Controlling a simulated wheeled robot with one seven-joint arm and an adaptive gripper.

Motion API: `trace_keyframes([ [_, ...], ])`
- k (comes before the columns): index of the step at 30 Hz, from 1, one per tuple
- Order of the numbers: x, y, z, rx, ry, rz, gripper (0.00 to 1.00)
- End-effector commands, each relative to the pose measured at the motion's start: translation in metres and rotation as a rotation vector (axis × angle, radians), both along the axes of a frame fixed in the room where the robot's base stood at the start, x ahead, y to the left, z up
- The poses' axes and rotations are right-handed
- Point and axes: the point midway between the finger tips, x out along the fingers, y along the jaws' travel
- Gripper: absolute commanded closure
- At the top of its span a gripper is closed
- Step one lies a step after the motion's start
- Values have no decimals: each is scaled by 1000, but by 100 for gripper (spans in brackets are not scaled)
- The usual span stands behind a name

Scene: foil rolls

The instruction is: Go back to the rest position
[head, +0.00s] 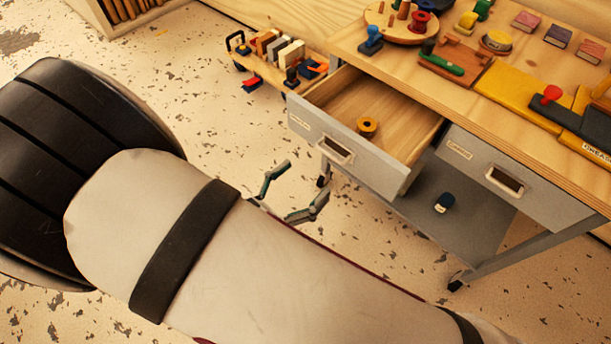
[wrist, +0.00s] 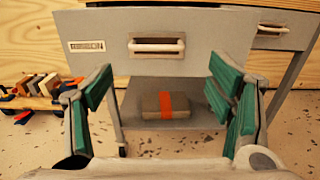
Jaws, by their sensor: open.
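My gripper (head: 289,192) is open and empty in front of the workbench, with a gap between it and the drawer front. In the wrist view its two green-padded fingers (wrist: 168,98) stand wide apart with nothing between them. The left drawer (head: 401,128) is pulled open. A yellow-orange roll (head: 366,127) lies inside it. The wrist view shows that drawer's front (wrist: 204,27) and its handle (wrist: 157,46) just ahead. My pale arm covers much of the lower head view.
The right drawer (head: 516,190) is shut. Tools and small blocks crowd the bench top (head: 453,99). A low wooden rack (head: 262,65) with blocks stands left of the bench. A grey box with an orange band (wrist: 166,106) sits on the lower shelf. Speckled floor (head: 225,133) is clear around my gripper.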

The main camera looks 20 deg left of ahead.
Motion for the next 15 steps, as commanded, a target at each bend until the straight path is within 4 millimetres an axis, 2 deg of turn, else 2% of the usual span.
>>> trace_keyframes([
  [11, 0, 0, 0, 0, 0, 0, 25],
  [15, 8, -8, 11, 28, 2, -47, 25],
])
